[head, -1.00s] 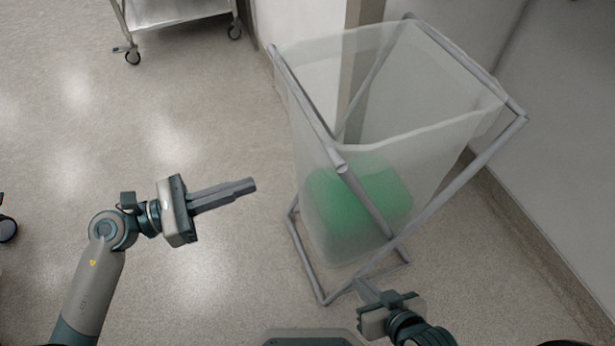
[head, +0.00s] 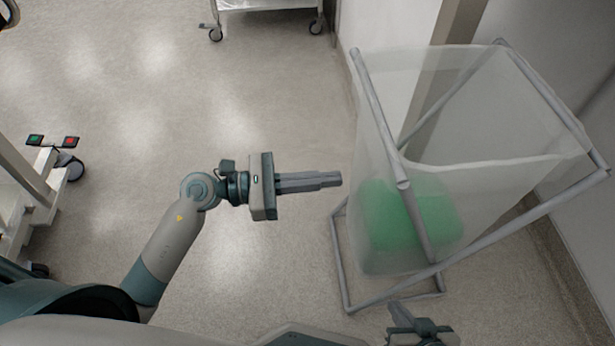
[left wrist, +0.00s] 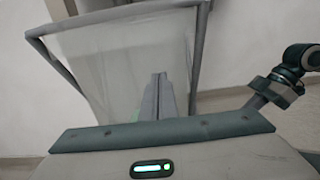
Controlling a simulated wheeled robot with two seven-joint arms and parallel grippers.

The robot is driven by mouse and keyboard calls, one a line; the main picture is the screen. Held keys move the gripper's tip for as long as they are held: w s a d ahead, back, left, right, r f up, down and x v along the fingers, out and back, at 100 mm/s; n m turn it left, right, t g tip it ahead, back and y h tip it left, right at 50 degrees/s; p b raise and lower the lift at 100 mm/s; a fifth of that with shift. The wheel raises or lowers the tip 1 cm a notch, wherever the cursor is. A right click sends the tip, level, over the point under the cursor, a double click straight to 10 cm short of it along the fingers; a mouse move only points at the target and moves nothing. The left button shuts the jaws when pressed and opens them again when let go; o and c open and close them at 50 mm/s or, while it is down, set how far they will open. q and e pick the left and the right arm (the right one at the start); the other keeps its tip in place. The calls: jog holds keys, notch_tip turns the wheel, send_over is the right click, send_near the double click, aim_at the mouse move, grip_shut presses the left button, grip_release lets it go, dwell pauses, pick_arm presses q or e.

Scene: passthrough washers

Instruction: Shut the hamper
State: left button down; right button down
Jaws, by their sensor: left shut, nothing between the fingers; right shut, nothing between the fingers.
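The hamper (head: 470,168) is a tall translucent bag hung on a grey tube frame, at the right of the head view. Its top is open, and a green bundle (head: 405,220) shows through the bag near the bottom. My left gripper (head: 338,179) is shut and empty, level and pointing right, just left of the hamper in the picture. In the left wrist view the shut fingers (left wrist: 158,90) point toward the hamper's bag (left wrist: 110,65) and frame; contact cannot be told. My right gripper (head: 398,308) is at the bottom of the head view, shut, near the frame's lower front bar.
A wall stands close behind and to the right of the hamper. A metal cart (head: 265,8) is at the top. A wheeled stand (head: 35,185) is at the left edge.

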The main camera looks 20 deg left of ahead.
aim_at(384, 174)
pick_arm(q)
jog(key=x, duration=0.8)
jog(key=shift+p, duration=0.35)
jog(key=shift+d, duration=0.15)
pick_arm(e)
jog(key=shift+s+d+f+g, duration=0.2)
jog(key=shift+d+f+g, duration=0.1)
jog(key=shift+d, duration=0.15)
pick_arm(q)
jog(key=shift+w+d, duration=0.1)
pick_arm(e)
jog(key=shift+d+r, duration=0.1)
